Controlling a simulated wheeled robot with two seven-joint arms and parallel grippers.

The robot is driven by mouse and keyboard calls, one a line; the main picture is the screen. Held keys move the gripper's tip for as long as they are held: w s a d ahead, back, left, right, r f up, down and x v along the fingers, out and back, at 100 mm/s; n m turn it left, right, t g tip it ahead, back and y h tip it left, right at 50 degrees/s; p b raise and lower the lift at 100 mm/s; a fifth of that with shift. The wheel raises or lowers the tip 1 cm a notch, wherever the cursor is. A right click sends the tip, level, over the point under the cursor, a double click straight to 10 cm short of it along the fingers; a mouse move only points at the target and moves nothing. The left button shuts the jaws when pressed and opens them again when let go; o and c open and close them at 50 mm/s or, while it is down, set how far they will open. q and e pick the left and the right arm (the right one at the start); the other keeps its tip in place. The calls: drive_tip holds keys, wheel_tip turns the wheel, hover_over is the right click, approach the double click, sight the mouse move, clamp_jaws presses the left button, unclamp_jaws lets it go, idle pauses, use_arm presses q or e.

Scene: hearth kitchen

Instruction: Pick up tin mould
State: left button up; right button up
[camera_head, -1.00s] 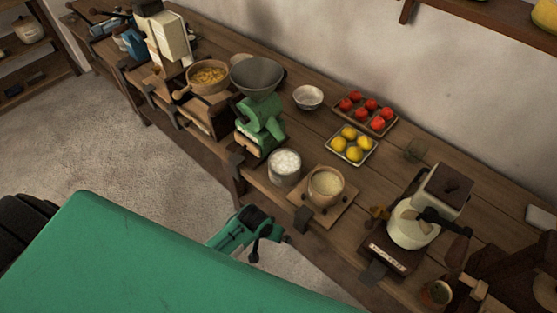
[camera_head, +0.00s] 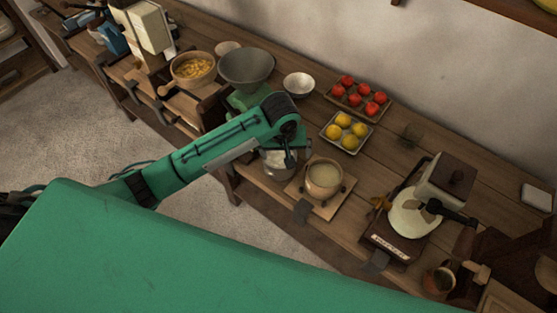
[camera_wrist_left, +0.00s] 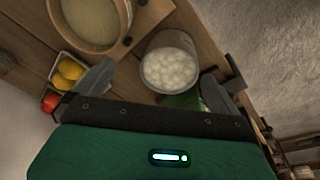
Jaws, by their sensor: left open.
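The tin mould, a round grey metal tin filled with whitish lumps (camera_head: 281,172), stands on the wooden counter, left of the wooden tub. In the head view my arm and gripper partly cover it. My left gripper (camera_head: 289,157) is above the tin. In the left wrist view the tin (camera_wrist_left: 170,64) lies beyond and between the two spread fingers of my left gripper (camera_wrist_left: 157,78). The fingers are open, with nothing held. The right gripper does not show.
The wooden tub (camera_head: 323,178) stands on a board close to the tin. A grey bowl (camera_head: 247,68) on the green scale stands behind my arm. Lemons (camera_head: 345,130) and red fruit (camera_head: 358,98) sit in trays behind. A cream grinder (camera_head: 412,214) is at right.

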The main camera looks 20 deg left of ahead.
use_arm(q)
wheel_tip(320, 180, up, 3)
drive_tip(key=w+a+n+y, duration=0.1)
drive_tip(key=w+a, duration=0.1)
drive_tip(key=w, duration=0.1)
drive_tip(key=p, duration=0.2)
approach(280, 163)
drive_tip(key=shift+w+a+f+n, duration=0.15)
drive_tip(key=shift+f+n, duration=0.15)
drive_tip(key=shift+f, duration=0.25)
drive_tip(key=shift+w+f+p, duration=0.1)
drive_tip(key=shift+f+p, duration=0.3)
drive_tip(key=shift+f, duration=0.6)
drive_tip(key=shift+w+f+p, duration=0.15)
drive_tip(key=shift+f+p, duration=0.25)
drive_tip(key=shift+f, duration=0.65)
drive_tip(key=c, duration=1)
drive_tip(key=shift+r, duration=0.1)
drive_tip(key=shift+c, duration=0.4)
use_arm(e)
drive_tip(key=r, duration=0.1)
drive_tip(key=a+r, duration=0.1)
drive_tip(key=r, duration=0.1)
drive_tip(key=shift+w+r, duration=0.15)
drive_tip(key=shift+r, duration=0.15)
